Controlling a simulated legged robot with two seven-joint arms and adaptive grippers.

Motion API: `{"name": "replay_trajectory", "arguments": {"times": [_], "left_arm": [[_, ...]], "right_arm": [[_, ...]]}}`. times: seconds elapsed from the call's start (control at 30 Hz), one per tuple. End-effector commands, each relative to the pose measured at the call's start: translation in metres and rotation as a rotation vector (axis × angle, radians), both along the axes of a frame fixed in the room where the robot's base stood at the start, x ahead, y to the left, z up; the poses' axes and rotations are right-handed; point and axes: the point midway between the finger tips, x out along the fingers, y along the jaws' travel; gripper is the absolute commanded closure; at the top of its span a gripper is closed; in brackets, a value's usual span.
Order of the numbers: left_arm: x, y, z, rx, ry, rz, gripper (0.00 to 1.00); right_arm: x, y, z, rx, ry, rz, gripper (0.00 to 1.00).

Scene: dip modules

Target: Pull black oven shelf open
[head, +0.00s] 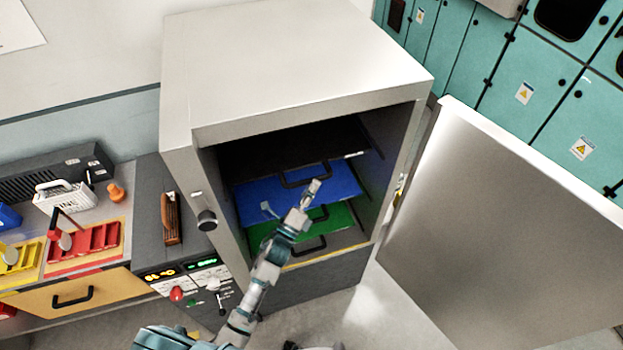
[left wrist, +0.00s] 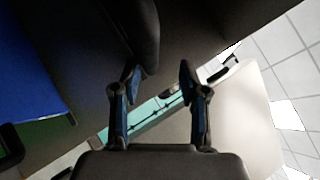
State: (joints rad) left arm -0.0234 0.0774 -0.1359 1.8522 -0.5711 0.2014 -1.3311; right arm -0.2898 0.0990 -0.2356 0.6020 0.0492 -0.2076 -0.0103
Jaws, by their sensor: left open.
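The black oven shelf (head: 285,147) is the top one in the open oven (head: 290,60). Its black handle (head: 304,181) hangs at its front edge, over the blue shelf (head: 258,194). My left gripper (head: 292,199) is in front of the oven opening, close to this handle, fingers spread. In the left wrist view the open, empty fingers (left wrist: 158,78) are near a dark rounded bar (left wrist: 146,30), which looks like the handle. I cannot tell whether they touch. The blue shelf (left wrist: 28,70) shows at left there. My right gripper is not in view.
A green shelf (head: 345,223) lies below the blue one. The oven door (head: 500,230) stands wide open at right. A workbench with a red tray (head: 97,240), a white basket (head: 65,196) and a control panel (head: 190,275) is at left. Teal cabinets (head: 500,80) stand behind.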

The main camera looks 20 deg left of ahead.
Motion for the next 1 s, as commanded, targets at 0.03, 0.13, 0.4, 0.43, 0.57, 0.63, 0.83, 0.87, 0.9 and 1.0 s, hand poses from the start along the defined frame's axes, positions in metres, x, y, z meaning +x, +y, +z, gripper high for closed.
{"name": "replay_trajectory", "arguments": {"times": [0.03, 0.13, 0.4, 0.43, 0.57, 0.63, 0.83, 0.87, 0.9, 1.0], "left_arm": [[0.006, 0.002, 0.003, -0.002, 0.0, 0.001, 0.57], [0.013, 0.008, 0.004, -0.008, 0.001, 0.002, 0.57], [0.014, 0.016, 0.003, -0.015, 0.002, 0.002, 0.57], [0.014, 0.015, 0.003, -0.014, 0.002, 0.002, 0.57], [0.015, 0.006, 0.004, -0.007, 0.003, 0.003, 0.89], [0.015, 0.003, 0.004, -0.004, 0.004, 0.003, 1.0], [0.015, -0.004, 0.002, 0.002, 0.009, 0.001, 1.0], [0.015, -0.005, 0.002, 0.002, 0.009, 0.0, 1.0], [0.015, -0.004, 0.002, 0.001, 0.009, -0.001, 1.0], [0.016, -0.003, 0.001, -0.001, 0.009, -0.002, 1.0]], "right_arm": [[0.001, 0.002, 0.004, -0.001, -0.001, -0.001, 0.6], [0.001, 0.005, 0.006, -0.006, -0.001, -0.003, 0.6], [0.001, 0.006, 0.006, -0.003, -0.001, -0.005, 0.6], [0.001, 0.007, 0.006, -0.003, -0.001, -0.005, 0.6], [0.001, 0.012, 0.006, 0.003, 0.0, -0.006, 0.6], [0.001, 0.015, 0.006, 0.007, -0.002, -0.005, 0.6], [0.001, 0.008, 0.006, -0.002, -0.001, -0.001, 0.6], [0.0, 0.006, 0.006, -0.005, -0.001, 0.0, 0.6], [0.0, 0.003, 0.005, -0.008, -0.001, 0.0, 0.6], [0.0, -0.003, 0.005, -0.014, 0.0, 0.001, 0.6]]}}
